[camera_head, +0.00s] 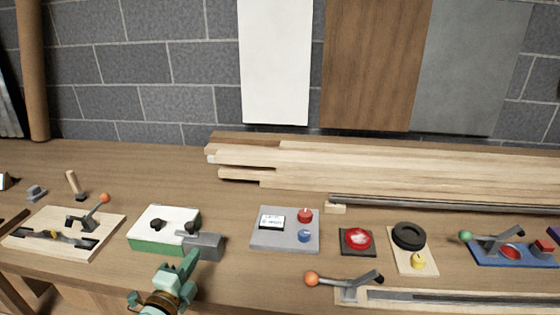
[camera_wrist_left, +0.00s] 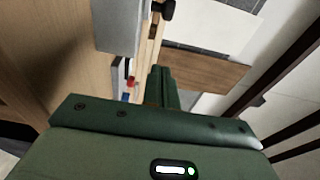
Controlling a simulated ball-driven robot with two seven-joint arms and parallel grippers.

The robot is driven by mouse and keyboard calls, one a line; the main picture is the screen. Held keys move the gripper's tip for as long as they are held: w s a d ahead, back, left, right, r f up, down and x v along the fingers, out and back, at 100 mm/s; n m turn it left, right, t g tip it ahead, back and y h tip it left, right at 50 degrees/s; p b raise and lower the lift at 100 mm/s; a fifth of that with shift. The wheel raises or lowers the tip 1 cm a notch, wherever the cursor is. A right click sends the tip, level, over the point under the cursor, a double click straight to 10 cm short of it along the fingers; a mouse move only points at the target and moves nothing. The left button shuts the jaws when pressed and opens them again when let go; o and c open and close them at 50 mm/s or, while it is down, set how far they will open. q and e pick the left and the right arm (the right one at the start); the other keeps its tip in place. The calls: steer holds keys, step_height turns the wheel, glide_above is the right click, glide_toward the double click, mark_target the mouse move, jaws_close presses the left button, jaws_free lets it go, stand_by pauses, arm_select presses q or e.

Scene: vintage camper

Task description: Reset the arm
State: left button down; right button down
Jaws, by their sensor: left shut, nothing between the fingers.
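My left gripper (camera_head: 178,272) shows at the bottom of the head view, left of centre. Its green fingers are together and hold nothing. It is at the front edge of the workbench, just below the green and white box (camera_head: 165,230) with black knobs and a grey block (camera_head: 203,245) at its right end. In the left wrist view my green gripper (camera_wrist_left: 163,88) points away from the camera, with a grey block close on its upper left. I cannot tell whether it touches anything. My right gripper is not in view.
The wooden workbench (camera_head: 180,180) carries a grey panel (camera_head: 260,243) with red and blue buttons, a red button box (camera_head: 357,240), a black ring on a board (camera_head: 408,237), and levers with orange (camera_head: 312,279) and green knobs (camera_head: 466,237). Planks (camera_head: 400,170) lie at the back.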

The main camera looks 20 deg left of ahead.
arm_select(q)
steer(key=s+d+f+n+g+y, duration=0.1)
steer(key=s+d+n+g, duration=0.15)
steer(key=s+g, duration=0.2)
steer(key=s+d+f+n+g+y, duration=0.1)
steer(key=s+d+f+n+g, duration=0.1)
steer(key=s+n+g, duration=0.3)
steer(key=s+d+f+n+g, duration=0.1)
steer(key=s+d+n+g, duration=0.1)
steer(key=s, duration=0.5)
steer(key=s+d+f+g+h, duration=0.1)
steer(key=s+d+f, duration=0.15)
steer(key=f, duration=1.05)
steer(key=s+d+f+g+h, duration=0.2)
steer(key=d+f, duration=0.1)
steer(key=f, duration=0.9)
steer(key=s+f+n+g+h, duration=0.1)
steer(key=s+f+n+g, duration=0.1)
steer(key=s+f, duration=1.4)
steer(key=s+n, duration=0.1)
steer(key=s, duration=0.2)
steer(key=shift+s+a+f, duration=0.25)
steer(key=shift+s+f, duration=0.05)
steer(key=shift+s, duration=0.05)
steer(key=shift+g, duration=0.25)
